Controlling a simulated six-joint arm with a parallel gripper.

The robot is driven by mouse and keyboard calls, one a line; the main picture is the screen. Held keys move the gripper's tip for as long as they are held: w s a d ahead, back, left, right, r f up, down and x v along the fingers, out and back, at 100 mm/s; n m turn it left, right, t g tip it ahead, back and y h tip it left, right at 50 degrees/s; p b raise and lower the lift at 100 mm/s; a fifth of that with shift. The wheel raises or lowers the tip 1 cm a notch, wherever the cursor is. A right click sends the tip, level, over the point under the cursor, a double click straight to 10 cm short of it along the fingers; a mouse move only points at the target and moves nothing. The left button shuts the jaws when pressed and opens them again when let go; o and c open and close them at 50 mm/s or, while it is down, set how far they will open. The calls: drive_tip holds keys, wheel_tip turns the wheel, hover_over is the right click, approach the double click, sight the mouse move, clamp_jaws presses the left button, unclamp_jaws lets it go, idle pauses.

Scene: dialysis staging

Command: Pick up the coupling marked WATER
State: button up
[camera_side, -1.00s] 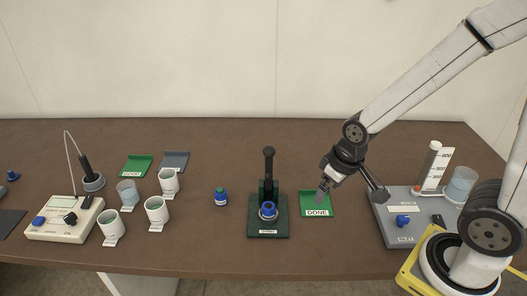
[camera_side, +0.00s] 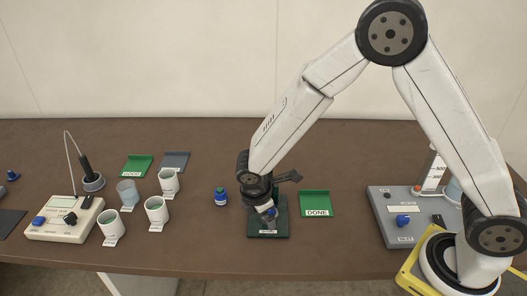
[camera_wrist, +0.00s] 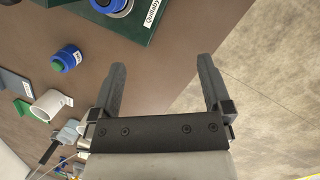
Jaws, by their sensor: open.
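A blue coupling with a green top and a white label (camera_side: 221,198) stands on the table left of the green fixture; it also shows in the wrist view (camera_wrist: 66,58), where its label is too small to read. Another blue round part (camera_wrist: 112,5) sits in the green fixture and is cut off by the top edge of the wrist view. I cannot read WATER on either. My gripper (camera_wrist: 162,64) is open with nothing between its fingers. In the side view my gripper (camera_side: 268,211) is in front of the fixture and hides most of it.
The green fixture (camera_side: 281,230) has a labelled base. A green DONE tray (camera_side: 316,198) lies right of it. Several white cups, including one (camera_side: 156,208), and a cream meter (camera_side: 58,232) stand left. A grey unit (camera_side: 385,215) is at right. The table's front edge is close.

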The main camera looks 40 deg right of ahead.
drive_tip(key=a+f+n, duration=0.1)
drive_tip(key=n, duration=0.1)
drive_tip(key=w+a+f+n+h, duration=0.1)
drive_tip(key=a+f, duration=0.1)
drive_tip(key=w+a+f+n, duration=0.1)
drive_tip(key=a+f+n, duration=0.1)
drive_tip(key=shift+w+f+n+t+h, duration=0.15)
drive_tip(key=shift+f+n+t+h, duration=0.1)
drive_tip(key=shift+n+t+h, duration=0.05)
drive_tip(key=shift+w+d, duration=0.35)
drive_tip(key=shift+d, duration=0.9)
drive_tip(key=shift+w+d, duration=0.3)
drive_tip(key=shift+d, duration=0.9)
drive_tip(key=shift+w+d, duration=0.35)
drive_tip(key=shift+d, duration=0.9)
drive_tip(key=shift+w+d, duration=0.1)
drive_tip(key=shift+d, duration=0.35)
drive_tip(key=d, duration=0.3)
drive_tip(key=shift+w, duration=0.4)
drive_tip(key=shift+w+d+f, duration=0.1)
drive_tip(key=shift+d+f, duration=0.45)
drive_tip(key=shift+f, duration=0.2)
drive_tip(key=shift+w+d+f, duration=0.1)
drive_tip(key=shift+d+f, duration=0.1)
drive_tip(key=shift+f, duration=0.45)
clamp_jaws()
